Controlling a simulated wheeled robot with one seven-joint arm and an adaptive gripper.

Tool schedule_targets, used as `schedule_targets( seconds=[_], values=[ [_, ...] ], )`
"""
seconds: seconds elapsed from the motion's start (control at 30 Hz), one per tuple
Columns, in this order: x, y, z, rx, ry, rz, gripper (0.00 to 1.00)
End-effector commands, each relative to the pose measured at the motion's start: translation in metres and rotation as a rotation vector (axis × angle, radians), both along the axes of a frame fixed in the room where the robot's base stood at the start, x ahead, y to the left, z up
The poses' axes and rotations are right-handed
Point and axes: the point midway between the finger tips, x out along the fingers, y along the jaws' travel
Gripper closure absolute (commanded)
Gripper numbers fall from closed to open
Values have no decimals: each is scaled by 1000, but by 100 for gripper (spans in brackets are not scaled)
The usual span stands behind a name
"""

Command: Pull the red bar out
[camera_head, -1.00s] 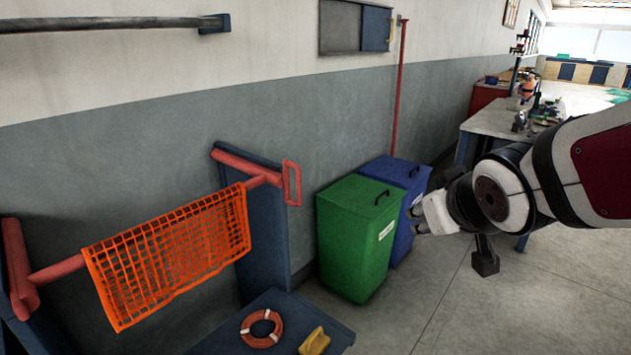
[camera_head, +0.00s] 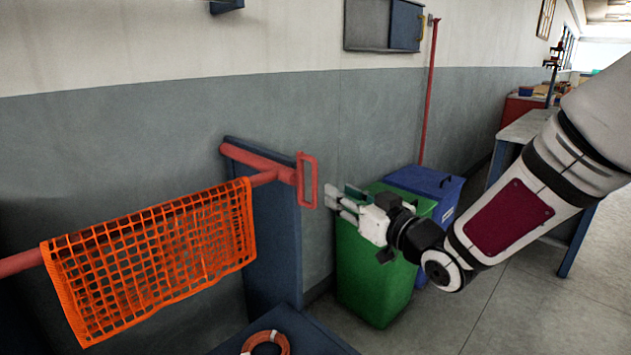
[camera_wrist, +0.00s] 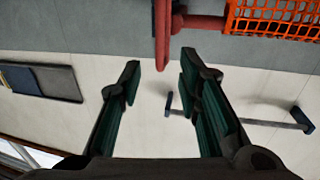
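The red bar (camera_head: 265,178) runs along the wall and ends at the right in a rectangular red loop handle (camera_head: 315,183). An orange net (camera_head: 160,256) hangs over it. The bar rests on a red support on a blue upright panel (camera_head: 270,235). My gripper (camera_head: 334,198) is open and empty just right of the handle, apart from it. In the wrist view, the handle (camera_wrist: 162,38) shows edge-on ahead, in line with the gap between the open fingers (camera_wrist: 160,68). The bar (camera_wrist: 200,23) and net (camera_wrist: 270,18) continue to the right there. The bar's left end is out of view.
A green bin (camera_head: 365,275) stands below and behind my gripper, with a blue bin (camera_head: 428,182) beside it. A ring (camera_head: 265,343) lies on a low blue platform (camera_head: 295,325). A workbench (camera_head: 525,127) stands at the right. Floor at the lower right is clear.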

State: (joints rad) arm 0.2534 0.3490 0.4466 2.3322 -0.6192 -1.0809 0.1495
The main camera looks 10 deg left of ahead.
Motion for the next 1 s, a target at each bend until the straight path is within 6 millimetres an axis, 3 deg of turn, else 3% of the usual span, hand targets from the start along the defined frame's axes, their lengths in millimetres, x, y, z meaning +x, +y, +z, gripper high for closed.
schedule_targets(
  seconds=[0.5, 1.0],
  values=[
    [72, 62, -1, 1, 1, 0, 69],
    [84, 72, 0, -1, 1, -1, 69]
  ],
)
